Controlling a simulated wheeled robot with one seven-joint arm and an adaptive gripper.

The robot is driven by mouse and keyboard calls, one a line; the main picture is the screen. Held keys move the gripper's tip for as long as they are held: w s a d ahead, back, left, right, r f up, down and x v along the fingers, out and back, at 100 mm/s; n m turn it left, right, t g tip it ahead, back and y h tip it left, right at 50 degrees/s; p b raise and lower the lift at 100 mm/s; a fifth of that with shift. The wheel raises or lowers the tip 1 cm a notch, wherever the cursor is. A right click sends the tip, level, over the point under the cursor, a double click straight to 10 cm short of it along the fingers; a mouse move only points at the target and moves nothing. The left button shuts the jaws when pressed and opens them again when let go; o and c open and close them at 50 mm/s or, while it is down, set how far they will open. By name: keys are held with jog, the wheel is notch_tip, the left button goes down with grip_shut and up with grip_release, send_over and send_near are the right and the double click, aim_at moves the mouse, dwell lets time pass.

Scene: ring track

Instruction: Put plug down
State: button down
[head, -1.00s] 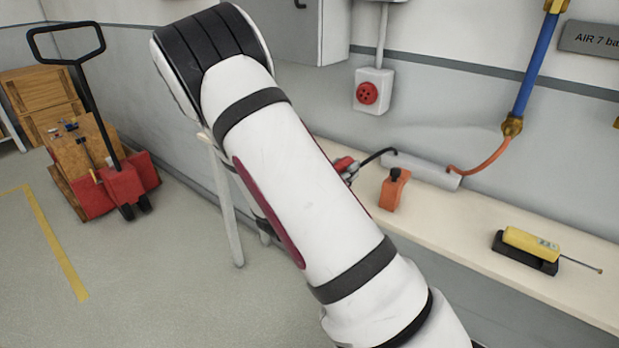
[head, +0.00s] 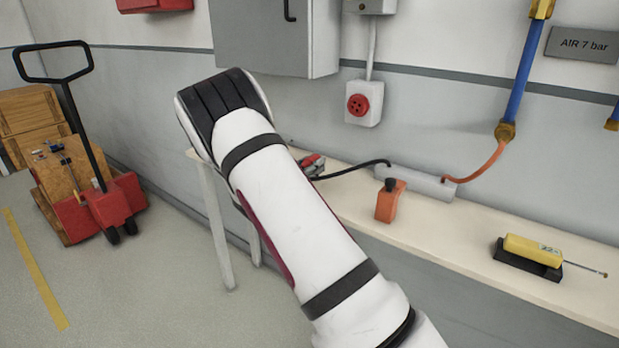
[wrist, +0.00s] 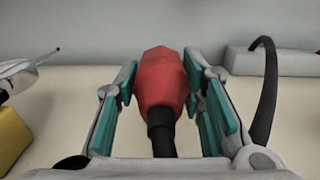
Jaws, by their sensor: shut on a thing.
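The red plug (wrist: 161,82) is between the teal pads of my gripper (wrist: 165,95) in the wrist view. My gripper is shut on it, and its black cable end points toward the camera. In the head view the red plug (head: 312,164) shows in part behind my arm, near the back of the bench (head: 450,238). The black cable (head: 352,170) runs from there toward a grey block. Whether the plug touches the bench top cannot be told. The wall socket (head: 358,104), red in a grey box, is above the bench with nothing in it.
An orange block with a black knob (head: 390,201) stands on the bench. The grey block (head: 415,182) lies behind it. A yellow device (head: 533,250) sits in a black cradle at the right. A red pallet truck (head: 112,203) stands at the left. Bare bench lies between the orange and yellow things.

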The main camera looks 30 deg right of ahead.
jog(key=shift+w, duration=0.15)
jog(key=shift+f+b, duration=0.4)
jog(key=shift+f, duration=1.3)
jog(key=shift+f, duration=0.4)
jog(key=shift+f+b, duration=0.25)
jog(key=shift+b, duration=0.05)
jog(key=c, duration=1.1)
grip_release()
jog(key=shift+o, duration=0.2)
